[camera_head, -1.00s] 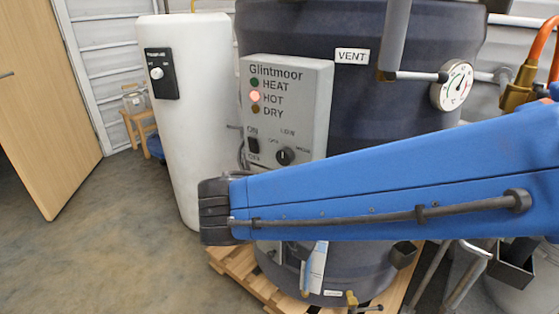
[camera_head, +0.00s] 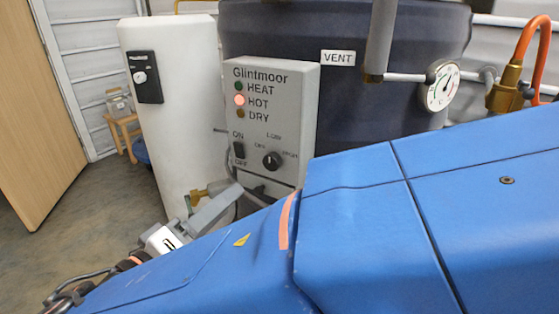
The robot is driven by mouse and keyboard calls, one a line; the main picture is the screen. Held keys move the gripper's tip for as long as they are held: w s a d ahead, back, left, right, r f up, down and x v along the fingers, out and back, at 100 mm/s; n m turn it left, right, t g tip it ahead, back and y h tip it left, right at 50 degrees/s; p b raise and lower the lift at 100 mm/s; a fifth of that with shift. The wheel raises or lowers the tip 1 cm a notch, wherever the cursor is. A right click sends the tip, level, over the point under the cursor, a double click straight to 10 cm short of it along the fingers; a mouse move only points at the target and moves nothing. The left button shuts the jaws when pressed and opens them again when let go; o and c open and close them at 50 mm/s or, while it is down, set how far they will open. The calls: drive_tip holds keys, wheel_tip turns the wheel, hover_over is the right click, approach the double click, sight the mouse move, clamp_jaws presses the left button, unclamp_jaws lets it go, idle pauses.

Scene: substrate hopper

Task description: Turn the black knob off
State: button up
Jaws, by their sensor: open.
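The black knob (camera_head: 272,160) is a small round dial on the grey Glintmoor panel (camera_head: 306,110), low and right of the panel's middle. Small labels sit around it, with LOW above; its pointer is too small to read surely. My gripper (camera_head: 222,207) is partly in view below and left of the knob, with grey jaw parts beyond a white wrist piece. It is open and apart from the knob. My blue arm hides the panel's lower right and part of the gripper's surroundings.
A black ON/OFF rocker switch (camera_head: 239,150) is left of the knob. The HOT lamp (camera_head: 240,100) glows red. A white cylinder (camera_head: 180,110) with a white knob (camera_head: 140,77) stands left. A dark tank (camera_head: 270,35), gauge (camera_head: 443,86) and brass fitting (camera_head: 508,88) are behind.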

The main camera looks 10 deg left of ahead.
sight(270, 165)
drive_tip(key=x, duration=1.4)
drive_tip(key=shift+w+d, duration=0.2)
drive_tip(key=shift+w, duration=0.15)
drive_tip(key=c, duration=1)
